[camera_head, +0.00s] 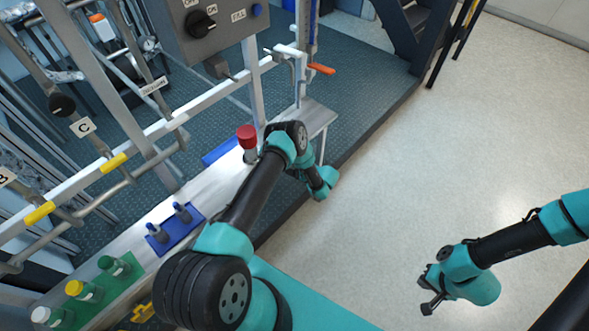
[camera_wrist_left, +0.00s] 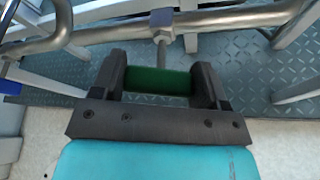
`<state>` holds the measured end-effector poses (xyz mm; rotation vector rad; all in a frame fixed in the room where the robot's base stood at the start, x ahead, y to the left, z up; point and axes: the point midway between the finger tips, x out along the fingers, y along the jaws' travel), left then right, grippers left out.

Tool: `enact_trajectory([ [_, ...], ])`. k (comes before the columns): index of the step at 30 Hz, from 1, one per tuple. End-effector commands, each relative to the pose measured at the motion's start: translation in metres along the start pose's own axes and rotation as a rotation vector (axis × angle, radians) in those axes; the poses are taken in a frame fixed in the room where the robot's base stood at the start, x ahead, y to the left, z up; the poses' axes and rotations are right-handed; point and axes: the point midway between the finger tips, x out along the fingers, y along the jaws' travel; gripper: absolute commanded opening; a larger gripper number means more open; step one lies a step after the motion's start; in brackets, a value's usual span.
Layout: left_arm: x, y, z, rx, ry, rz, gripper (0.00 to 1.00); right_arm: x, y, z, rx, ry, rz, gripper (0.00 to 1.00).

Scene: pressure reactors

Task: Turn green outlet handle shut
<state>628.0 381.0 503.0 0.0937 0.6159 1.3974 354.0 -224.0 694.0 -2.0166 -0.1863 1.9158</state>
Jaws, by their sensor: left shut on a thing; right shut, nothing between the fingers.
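The green outlet handle (camera_wrist_left: 157,80) shows in the left wrist view, just below a horizontal metal pipe (camera_wrist_left: 230,20), with a short metal stem between them. The handle lies crosswise, roughly along the pipe. My left gripper (camera_wrist_left: 158,86) is shut on it, one dark finger at each end. In the head view my left arm reaches over the bench, and its wrist hides the fingers and the green handle. My right gripper (camera_head: 428,292) is shut and empty, above bare floor at the lower right.
An orange handle (camera_head: 321,68) sits on the upright pipe. A red-capped bottle (camera_head: 247,145) stands on the bench beside my left arm. A blue tray (camera_head: 178,226) and several capped bottles on a green mat (camera_head: 122,283) are further left. A control box (camera_head: 205,28) hangs above. The floor at right is clear.

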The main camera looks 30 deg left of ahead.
Motion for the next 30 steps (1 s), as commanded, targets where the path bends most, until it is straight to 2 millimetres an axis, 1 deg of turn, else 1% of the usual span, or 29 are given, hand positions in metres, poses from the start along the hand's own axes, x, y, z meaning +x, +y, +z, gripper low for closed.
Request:
enact_trajectory([
  [5,-0.0002,-0.0007,-0.0002,0.083,-0.001,0.035,0.44,0.0000,0.0000,0.0000,0.000,0.000,0.000,0.00],
  [11,-0.0005,-0.0015,-0.0002,0.225,-0.001,0.094,0.44,0.0000,0.0000,0.0000,0.000,0.000,0.000,0.00],
  [30,0.0003,-0.0025,-0.0023,0.780,0.001,0.325,0.44,0.0000,0.0000,0.0000,0.000,0.000,0.000,0.00],
])
